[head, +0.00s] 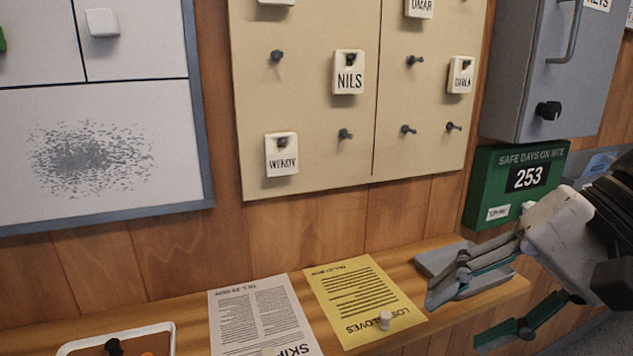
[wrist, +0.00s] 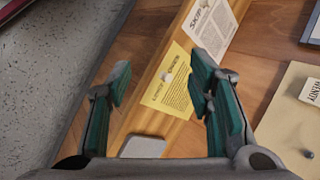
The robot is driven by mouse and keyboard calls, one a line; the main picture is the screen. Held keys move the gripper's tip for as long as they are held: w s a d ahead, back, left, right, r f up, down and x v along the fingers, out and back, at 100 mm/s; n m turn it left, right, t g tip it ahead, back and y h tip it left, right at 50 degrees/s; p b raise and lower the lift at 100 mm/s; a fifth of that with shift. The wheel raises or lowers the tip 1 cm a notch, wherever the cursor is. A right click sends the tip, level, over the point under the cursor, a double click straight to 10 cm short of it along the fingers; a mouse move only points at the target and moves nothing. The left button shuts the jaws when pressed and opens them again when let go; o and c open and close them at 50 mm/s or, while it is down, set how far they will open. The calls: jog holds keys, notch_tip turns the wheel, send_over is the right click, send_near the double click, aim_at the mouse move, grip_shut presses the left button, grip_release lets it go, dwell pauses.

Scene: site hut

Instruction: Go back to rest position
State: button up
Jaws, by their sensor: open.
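My gripper (head: 456,320) is at the right of the head view, open and empty, in front of the right end of the wooden shelf (head: 480,297). In the wrist view its two green-padded fingers (wrist: 162,72) stand wide apart. A yellow sheet (head: 350,290) lies on the shelf, left of the gripper. A small white knob-like piece (head: 385,320) sits on the sheet. Between the fingers the wrist view shows the yellow sheet (wrist: 177,100) and the white piece (wrist: 167,77) below. A flat grey item (head: 436,257) on the shelf is partly hidden behind my fingers.
A white printed sheet (head: 255,310) and a tray (head: 172,340) holding small pieces are farther left on the shelf. A pegboard (head: 310,110) with name tags, a whiteboard (head: 100,195), a green day-counter sign (head: 490,170) and a grey cabinet (head: 530,75) are on the wall. Floor (wrist: 60,70) shows beside the shelf.

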jog(key=s+d+f+n+g+h+p, duration=0.1)
jog(key=s+d+f+n+h, duration=0.1)
jog(key=s+f+n+h, duration=0.3)
jog(key=s+d+f+n+g+h, duration=0.1)
jog(key=s+d+f+h, duration=0.1)
jog(key=s, duration=0.5)
notch_tip(320, 180, up, 19)
jog(key=t+p, duration=0.3)
jog(key=p, duration=1.4)
jog(key=shift+w+a+t, duration=0.3)
jog(key=shift+a, duration=0.05)
jog(key=shift+c, duration=0.4)
